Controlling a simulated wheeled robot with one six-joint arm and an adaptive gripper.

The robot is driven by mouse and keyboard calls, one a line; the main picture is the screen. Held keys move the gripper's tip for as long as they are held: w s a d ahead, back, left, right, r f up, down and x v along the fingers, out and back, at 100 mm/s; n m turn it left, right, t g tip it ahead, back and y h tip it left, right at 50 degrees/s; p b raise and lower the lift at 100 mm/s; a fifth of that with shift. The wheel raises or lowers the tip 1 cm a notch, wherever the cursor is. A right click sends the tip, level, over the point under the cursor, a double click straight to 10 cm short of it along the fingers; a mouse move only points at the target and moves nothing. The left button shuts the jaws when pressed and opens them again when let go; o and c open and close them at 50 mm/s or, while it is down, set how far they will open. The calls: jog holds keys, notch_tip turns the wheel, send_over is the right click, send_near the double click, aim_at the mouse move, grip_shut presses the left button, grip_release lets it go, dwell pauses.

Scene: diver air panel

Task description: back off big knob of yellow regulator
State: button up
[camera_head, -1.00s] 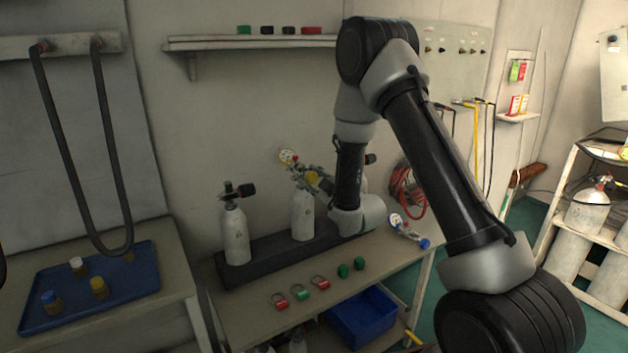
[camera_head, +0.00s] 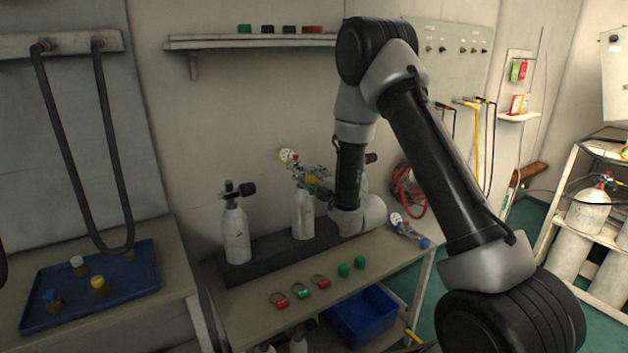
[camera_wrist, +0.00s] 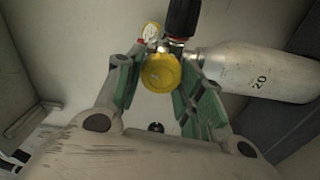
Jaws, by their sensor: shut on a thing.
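The yellow regulator's big round knob (camera_wrist: 161,72) sits between my gripper's two fingers in the wrist view. My gripper (camera_wrist: 160,80) is shut on this knob, with green-lined fingers on either side of it. A small gauge (camera_wrist: 150,32) and a black valve handwheel (camera_wrist: 183,16) show just beyond the knob. The regulator is on a silver cylinder (camera_wrist: 258,76) that lies to the right in the wrist view. In the head view the gauge (camera_head: 288,156) shows above the middle cylinder (camera_head: 303,214), and my gripper (camera_head: 312,180) and wrist partly hide the regulator.
Another cylinder (camera_head: 235,233) stands to the left in the same dark rack. A second regulator with a blue knob (camera_head: 408,230) lies at the bench's right. A blue tray (camera_head: 135,283) is at left.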

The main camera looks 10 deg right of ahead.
jog(key=shift+f, duration=0.1)
dwell(0.4)
jog(key=o, duration=1)
jog(key=v, duration=0.7)
jog(key=shift+s, duration=0.2)
jog(key=shift+d, duration=0.1)
